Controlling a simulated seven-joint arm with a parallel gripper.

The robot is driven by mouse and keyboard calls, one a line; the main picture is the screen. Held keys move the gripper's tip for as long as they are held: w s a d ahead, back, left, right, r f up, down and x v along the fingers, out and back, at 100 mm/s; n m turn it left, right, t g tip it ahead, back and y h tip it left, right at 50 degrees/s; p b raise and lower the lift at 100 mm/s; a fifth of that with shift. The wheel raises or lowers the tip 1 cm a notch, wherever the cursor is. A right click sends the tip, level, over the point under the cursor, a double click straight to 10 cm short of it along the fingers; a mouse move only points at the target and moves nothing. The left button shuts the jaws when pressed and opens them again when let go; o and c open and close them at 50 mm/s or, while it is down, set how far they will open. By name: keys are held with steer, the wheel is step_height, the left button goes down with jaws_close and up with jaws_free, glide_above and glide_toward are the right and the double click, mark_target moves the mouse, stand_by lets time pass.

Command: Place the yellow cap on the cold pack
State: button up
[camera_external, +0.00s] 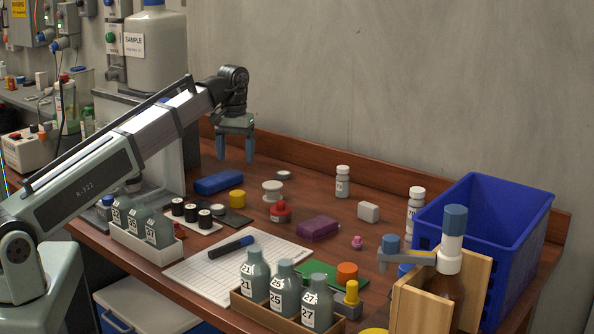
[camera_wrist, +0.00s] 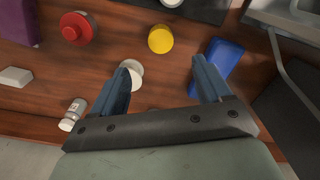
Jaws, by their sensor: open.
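The yellow cap (camera_external: 237,198) is a short yellow cylinder on the brown table; it also shows in the wrist view (camera_wrist: 160,39). Just behind and left of it lies a flat blue pack (camera_external: 218,183), which looks like the cold pack; in the wrist view the blue pack (camera_wrist: 222,66) is right of the cap, and a finger overlaps it. The two are apart, and nothing is on the pack. My gripper (camera_external: 236,154) is open and empty, above the back of the table; in the wrist view its fingertips (camera_wrist: 165,68) show with the cap beyond them.
A white reel-like piece (camera_external: 272,190) and a red-capped jar (camera_external: 281,212) stand right of the cap. A dark mat (camera_external: 236,218) lies in front of it. A purple pack (camera_external: 318,228) is farther right. A blue crate (camera_external: 480,215) and several bottles occupy the right side.

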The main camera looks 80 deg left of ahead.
steer(key=r, duration=0.1)
steer(key=m, duration=3.3)
glide_above(237, 193)
steer(key=f, duration=0.8)
steer(key=shift+w+d+f, duration=0.15)
steer(key=shift+w+d, duration=0.05)
steer(key=shift+w, duration=0.15)
steer(key=shift+s+f, duration=0.25)
steer(key=shift+f, duration=0.45)
steer(key=shift+s+a+f, duration=0.1)
steer(key=shift+s+f, duration=0.05)
steer(key=shift+f, duration=1.75)
